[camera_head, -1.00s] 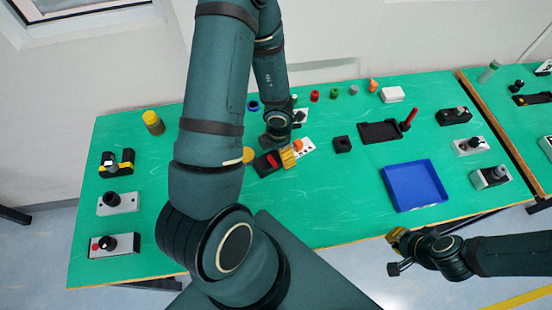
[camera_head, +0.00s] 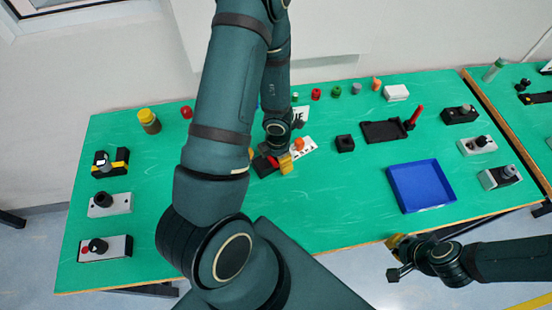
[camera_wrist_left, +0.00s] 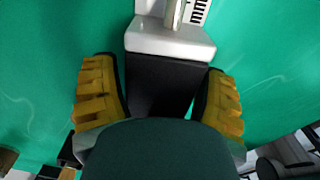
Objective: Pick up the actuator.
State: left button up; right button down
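My left gripper (camera_head: 274,163) is low over the table, left of the middle, mostly hidden by my left arm. In the left wrist view its yellow fingers (camera_wrist_left: 160,95) stand wide apart, either side of a dark block with a white top (camera_wrist_left: 170,42). A metal rod and a label with black bars show on the white top. Green shows between the block and the right finger; contact is unclear. I cannot tell for certain that this block is the actuator. My right gripper (camera_head: 398,257) is off the table's front edge; its fingers are unclear.
A white plate (camera_head: 306,150) with an orange peg lies right of my left gripper. A blue tray (camera_head: 446,196), a black tray (camera_head: 380,132) and a black block (camera_head: 345,143) lie further right. Switch boxes line both sides. The table's (camera_head: 330,205) front middle is clear.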

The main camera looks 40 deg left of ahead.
pick_arm(q)
jog(key=c, duration=0.8)
jog(key=shift+r, duration=0.2)
